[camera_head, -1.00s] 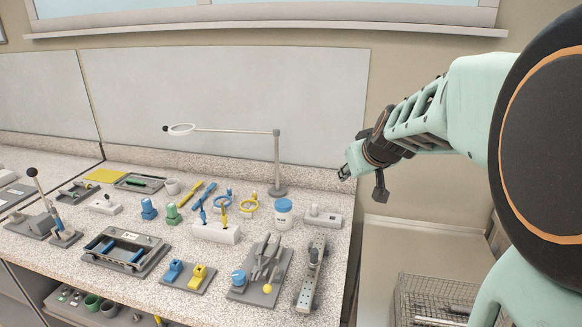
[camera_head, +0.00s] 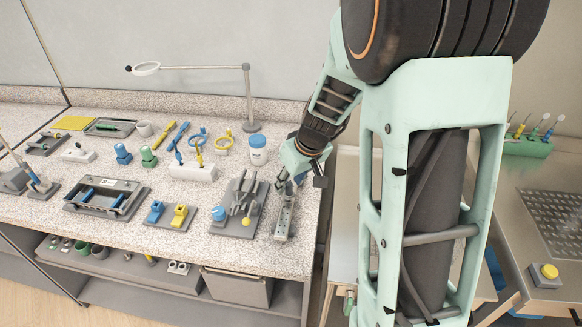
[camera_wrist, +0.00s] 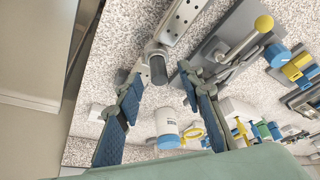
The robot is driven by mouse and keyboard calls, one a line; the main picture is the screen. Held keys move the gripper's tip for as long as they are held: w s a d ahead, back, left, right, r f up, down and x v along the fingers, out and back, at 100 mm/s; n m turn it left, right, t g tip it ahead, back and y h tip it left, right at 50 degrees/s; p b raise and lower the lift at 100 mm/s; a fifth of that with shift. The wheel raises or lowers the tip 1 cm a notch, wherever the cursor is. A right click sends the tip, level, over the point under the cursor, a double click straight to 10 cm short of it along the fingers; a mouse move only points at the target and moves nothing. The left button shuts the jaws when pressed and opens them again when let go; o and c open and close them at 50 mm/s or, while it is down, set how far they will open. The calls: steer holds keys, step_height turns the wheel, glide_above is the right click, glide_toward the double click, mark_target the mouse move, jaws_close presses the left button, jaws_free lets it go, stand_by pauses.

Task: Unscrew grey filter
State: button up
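A dark grey cylinder, which looks like the grey filter (camera_wrist: 158,68), sits at the end of a light grey perforated rail unit (camera_head: 284,219) near the bench's right edge. The rail also shows in the wrist view (camera_wrist: 185,18). My gripper (camera_head: 284,181) is above the far end of this rail, pointing down. In the wrist view my gripper (camera_wrist: 159,80) is open, its blue-padded fingers on either side of the cylinder's line of sight. I see no contact; the height gap cannot be told. In the head view my gripper and arm hide the filter.
A grey lever fixture with a yellow ball (camera_head: 246,222) stands close left of the rail. A white jar with a blue lid (camera_head: 258,152) and a magnifier lamp (camera_head: 250,110) are behind. Several tools fill the bench's left. A steel table with a yellow button (camera_head: 549,272) is at right.

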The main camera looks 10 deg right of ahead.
steer(key=shift+x, duration=0.9)
jaws_close()
steer(key=shift+w+f+b, duration=0.1)
steer(key=shift+f+b, duration=0.05)
steer(key=shift+b, duration=0.35)
steer(key=n+b, duration=0.2)
steer(key=b, duration=0.2)
steer(key=shift+d+f+y, duration=0.1)
steer(key=shift+y, duration=0.3)
steer(key=shift+n+b, duration=0.45)
steer(key=shift+n, duration=0.05)
steer(key=shift+r, duration=0.25)
